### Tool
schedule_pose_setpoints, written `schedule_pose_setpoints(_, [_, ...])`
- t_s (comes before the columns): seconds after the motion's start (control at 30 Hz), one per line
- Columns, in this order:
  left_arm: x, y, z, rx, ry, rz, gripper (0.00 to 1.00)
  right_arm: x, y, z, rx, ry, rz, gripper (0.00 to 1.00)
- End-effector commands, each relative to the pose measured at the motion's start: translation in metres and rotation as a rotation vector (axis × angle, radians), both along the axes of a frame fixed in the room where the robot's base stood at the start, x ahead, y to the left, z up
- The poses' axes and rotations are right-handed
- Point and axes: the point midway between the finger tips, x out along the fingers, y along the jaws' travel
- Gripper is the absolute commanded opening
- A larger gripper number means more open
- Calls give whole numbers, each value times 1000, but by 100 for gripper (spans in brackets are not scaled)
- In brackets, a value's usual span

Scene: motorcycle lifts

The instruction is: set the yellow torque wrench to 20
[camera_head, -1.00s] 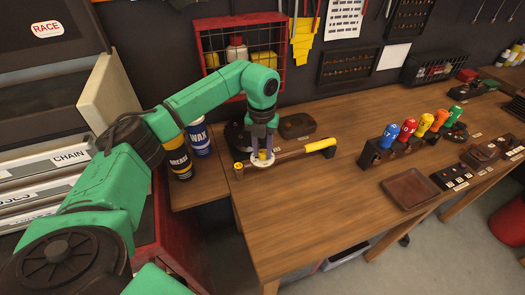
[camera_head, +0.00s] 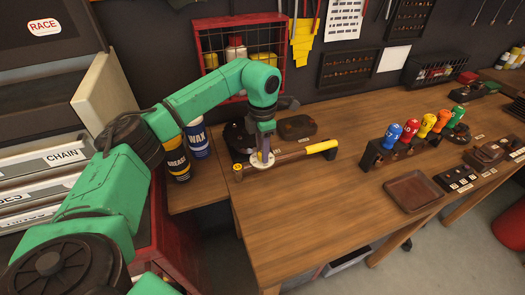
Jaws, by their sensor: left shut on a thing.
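The yellow torque wrench (camera_head: 297,154) lies on the wooden bench, with a brown shaft, a yellow grip at its right end and a small yellow knob at its left end. A pale round dial (camera_head: 262,160) sits on the wrench near its left part. My left gripper (camera_head: 263,155) points down onto this dial and is shut on it. The dial's marks are too small to read, and the fingers partly cover it. My right gripper is not in view.
Blue wax (camera_head: 198,139) and dark grease (camera_head: 176,160) cans stand left of the wrench. Dark trays (camera_head: 297,127) lie behind it. A rack of coloured-handled tools (camera_head: 399,150) and a brown tray (camera_head: 411,191) are to the right. The bench front is clear.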

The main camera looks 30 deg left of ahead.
Motion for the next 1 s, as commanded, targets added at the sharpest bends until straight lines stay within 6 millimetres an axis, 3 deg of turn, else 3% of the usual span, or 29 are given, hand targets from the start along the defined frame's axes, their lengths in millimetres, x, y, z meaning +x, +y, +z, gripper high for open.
schedule_pose_setpoints(0.43, [0, -1, 1, -2, -1, -301, 0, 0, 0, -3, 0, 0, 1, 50])
schedule_pose_setpoints(1.0, [0, 0, 1, -2, 0, -371, 0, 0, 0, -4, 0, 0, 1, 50])
